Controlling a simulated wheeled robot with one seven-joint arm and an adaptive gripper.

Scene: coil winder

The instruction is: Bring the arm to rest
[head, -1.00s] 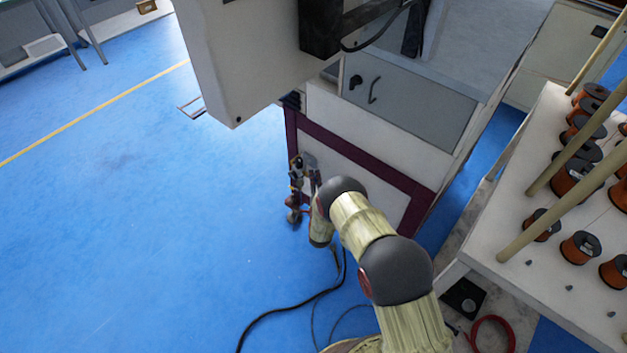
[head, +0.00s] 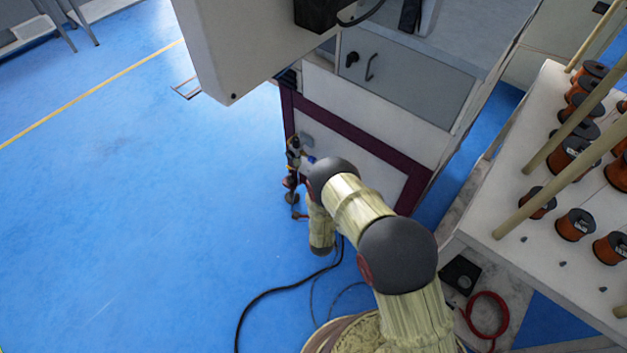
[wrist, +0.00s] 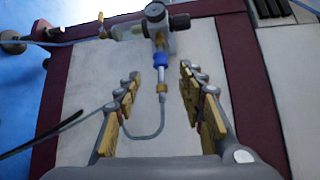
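My gripper (wrist: 160,76) is open and empty in the wrist view, its two fingers with yellowish pads standing apart. Between and beyond the fingertips are a round pressure gauge (wrist: 155,13) and a blue fitting (wrist: 159,58), on the white panel of the machine. I cannot tell how far the fingers are from these fittings. In the head view my arm (head: 355,208) is bent in front of the machine's lower panel, and its folded links hide the gripper.
The machine (head: 362,165) has a maroon-framed lower panel. A table (head: 478,238) with several copper spools (head: 575,224) and wooden rods stands to the right. A black cable (head: 262,297) and a red hose (head: 488,318) lie low nearby. Blue floor (head: 130,220) is open to the left.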

